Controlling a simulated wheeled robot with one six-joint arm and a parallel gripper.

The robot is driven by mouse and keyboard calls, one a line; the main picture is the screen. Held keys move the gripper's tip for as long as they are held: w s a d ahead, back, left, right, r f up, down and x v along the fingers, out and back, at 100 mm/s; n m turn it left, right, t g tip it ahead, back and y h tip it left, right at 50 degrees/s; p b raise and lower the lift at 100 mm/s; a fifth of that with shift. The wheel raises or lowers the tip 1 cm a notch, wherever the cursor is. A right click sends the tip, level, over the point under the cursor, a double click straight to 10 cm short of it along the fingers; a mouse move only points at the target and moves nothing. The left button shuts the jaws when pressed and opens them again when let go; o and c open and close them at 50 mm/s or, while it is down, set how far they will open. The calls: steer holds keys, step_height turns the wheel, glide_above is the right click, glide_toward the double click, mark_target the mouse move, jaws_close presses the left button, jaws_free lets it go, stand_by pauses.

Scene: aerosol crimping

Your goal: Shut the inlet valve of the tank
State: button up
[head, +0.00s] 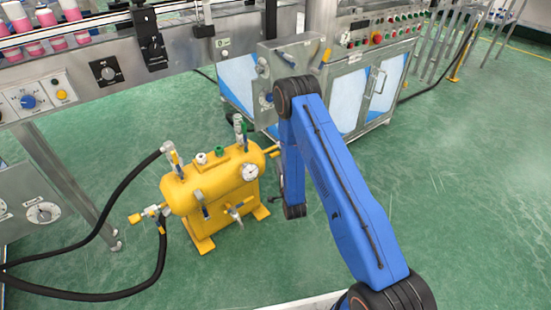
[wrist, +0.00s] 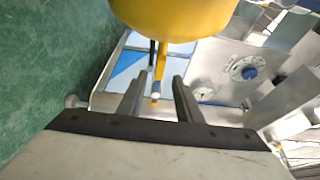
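The yellow tank (head: 208,192) stands on the green floor in the head view, with several valves and fittings and a round gauge (head: 250,172). A valve with a hose (head: 172,155) is on its upper left, and another (head: 155,213) is on its left end. A yellow lever (head: 271,150) sticks out at its right end. I cannot tell which valve is the inlet. In the wrist view the tank's rounded yellow end (wrist: 175,15) is at the top. My gripper (wrist: 159,78) is open there; a yellow bar (wrist: 160,62) with a pale tip shows between its fingers, apparently not gripped.
Black hoses (head: 110,293) run from the tank to the left. A steel cabinet (head: 370,90) with blue-white panels stands behind, right of the tank. Open green floor lies at the front and right.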

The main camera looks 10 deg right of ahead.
steer(key=w, duration=0.6)
steer(key=shift+w+a, duration=0.15)
steer(key=shift+w, duration=0.25)
jaws_close()
